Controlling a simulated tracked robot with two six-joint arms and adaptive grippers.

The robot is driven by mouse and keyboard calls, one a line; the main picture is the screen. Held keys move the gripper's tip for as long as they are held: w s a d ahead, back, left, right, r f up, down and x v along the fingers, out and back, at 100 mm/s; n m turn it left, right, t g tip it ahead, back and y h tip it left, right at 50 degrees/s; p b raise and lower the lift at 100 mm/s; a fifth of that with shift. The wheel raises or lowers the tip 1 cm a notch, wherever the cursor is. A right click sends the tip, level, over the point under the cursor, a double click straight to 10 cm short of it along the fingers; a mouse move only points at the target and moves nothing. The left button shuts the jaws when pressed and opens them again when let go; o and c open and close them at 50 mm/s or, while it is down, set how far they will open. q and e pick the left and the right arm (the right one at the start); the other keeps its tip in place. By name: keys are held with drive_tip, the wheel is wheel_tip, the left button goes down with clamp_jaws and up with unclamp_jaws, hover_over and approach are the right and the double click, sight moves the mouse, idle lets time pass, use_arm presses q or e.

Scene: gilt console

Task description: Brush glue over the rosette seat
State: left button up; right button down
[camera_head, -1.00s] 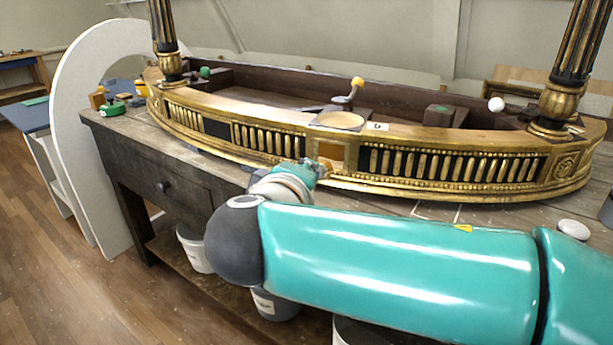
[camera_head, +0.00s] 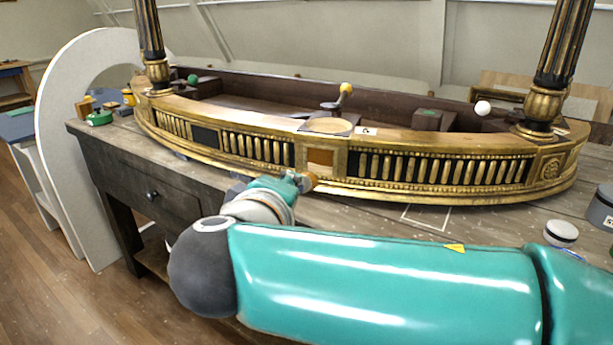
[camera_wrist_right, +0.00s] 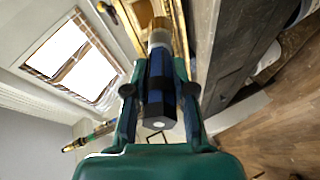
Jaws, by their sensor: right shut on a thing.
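The rosette seat looks to be the plain orange-brown square (camera_head: 320,161) in a gilt frame at the middle of the console's front (camera_head: 420,165). My right gripper (camera_head: 292,183) is just in front of and below it, shut on a brush (camera_head: 310,182). In the right wrist view, the gripper (camera_wrist_right: 159,100) is shut around the brush's dark blue handle (camera_wrist_right: 160,88), with its ferrule and bristle end pointing away towards the gilt work. The brush tip appears close to the lower edge of the square; I cannot tell if it touches. My left gripper is not in view.
A white-lidded tub (camera_head: 561,233) and a grey pot (camera_head: 602,205) stand at the right of the bench. Gilt columns (camera_head: 150,45) rise at both ends. A white arched panel (camera_head: 60,150) stands left.

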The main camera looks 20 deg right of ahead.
idle(0.3)
drive_tip(key=shift+d+h, duration=0.1)
drive_tip(key=shift+h, duration=0.3)
drive_tip(key=shift+s+d+r+m+h, duration=0.2)
drive_tip(key=shift+d+m+h, duration=0.2)
drive_tip(key=shift+m+h, duration=0.15)
drive_tip(key=shift+w+a+f+h+p, duration=0.2)
drive_tip(key=shift+h+p, duration=0.15)
drive_tip(key=shift+p, duration=0.5)
wheel_tip(320, 180, down, 5)
drive_tip(key=w+a+n+t+y+p, duration=0.1)
drive_tip(key=a+n+t+p, duration=0.15)
drive_tip(key=p, duration=0.35)
drive_tip(key=w+d+m+p, duration=0.1)
drive_tip(key=w+d+p, duration=0.2)
drive_tip(key=w+d, duration=0.1)
drive_tip(key=shift+w+d+f+t+h, duration=0.3)
drive_tip(key=shift+w+d+t, duration=0.15)
drive_tip(key=shift+w, duration=0.3)
drive_tip(key=shift+b+x, duration=0.4)
drive_tip(key=shift+x, duration=0.5)
drive_tip(key=shift+s+d, duration=0.1)
